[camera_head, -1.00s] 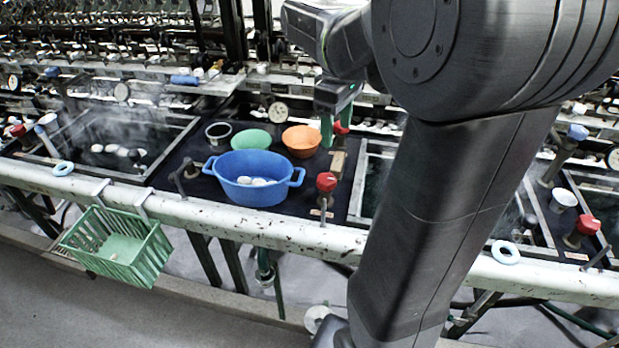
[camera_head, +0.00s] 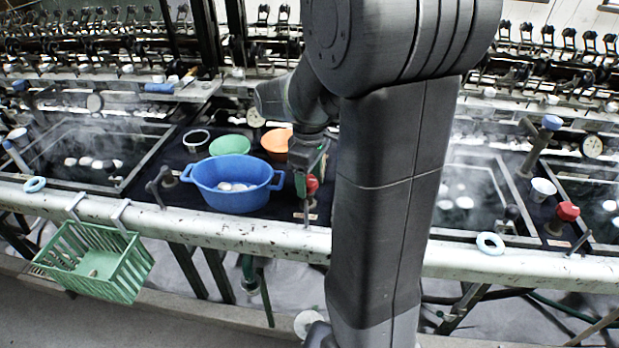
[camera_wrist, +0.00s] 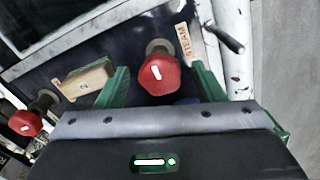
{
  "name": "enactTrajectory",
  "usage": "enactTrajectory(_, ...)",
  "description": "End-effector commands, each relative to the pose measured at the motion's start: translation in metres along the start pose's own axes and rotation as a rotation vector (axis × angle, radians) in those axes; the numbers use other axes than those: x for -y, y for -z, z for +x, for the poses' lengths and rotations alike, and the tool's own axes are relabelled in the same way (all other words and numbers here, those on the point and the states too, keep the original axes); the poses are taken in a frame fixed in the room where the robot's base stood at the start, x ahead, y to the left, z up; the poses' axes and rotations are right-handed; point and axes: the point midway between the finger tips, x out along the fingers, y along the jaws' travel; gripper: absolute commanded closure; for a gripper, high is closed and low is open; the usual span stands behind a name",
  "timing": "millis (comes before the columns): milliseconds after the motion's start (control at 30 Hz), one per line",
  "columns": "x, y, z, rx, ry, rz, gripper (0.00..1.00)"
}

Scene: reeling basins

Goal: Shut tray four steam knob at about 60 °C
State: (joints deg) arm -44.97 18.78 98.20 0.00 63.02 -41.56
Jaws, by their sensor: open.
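A red steam knob (camera_wrist: 158,75) with a white mark stands between the two green fingers of my gripper (camera_wrist: 160,70) in the wrist view. A "STEAM" label (camera_wrist: 187,40) lies beside it. The fingers are open, one on each side, with a gap to the knob. In the head view my gripper (camera_head: 306,166) is at this red knob (camera_head: 312,185), right of the blue basin, and partly covers it. No tray number is readable, and the dial (camera_head: 592,146) at the far right is too small to read.
A blue basin (camera_head: 231,190), green bowl (camera_head: 229,145) and orange bowl (camera_head: 276,142) stand close to my gripper. A green basket (camera_head: 95,262) hangs from the front rail (camera_head: 200,215).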

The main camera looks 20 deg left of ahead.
Motion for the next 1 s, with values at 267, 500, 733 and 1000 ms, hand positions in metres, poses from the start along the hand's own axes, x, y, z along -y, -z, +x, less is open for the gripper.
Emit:
enactTrajectory(267, 0.0000, 0.0000, 0.0031, 0.000, 0.000, 0.000, 0.38)
enactTrajectory(500, 0.0000, 0.0000, 0.0029, 0.000, 0.000, 0.000, 0.75)
enactTrajectory(733, 0.0000, 0.0001, 0.0026, 0.000, 0.000, 0.008, 0.82)
enactTrajectory(1000, 0.0005, 0.0001, 0.0016, 0.001, 0.001, 0.105, 0.82)
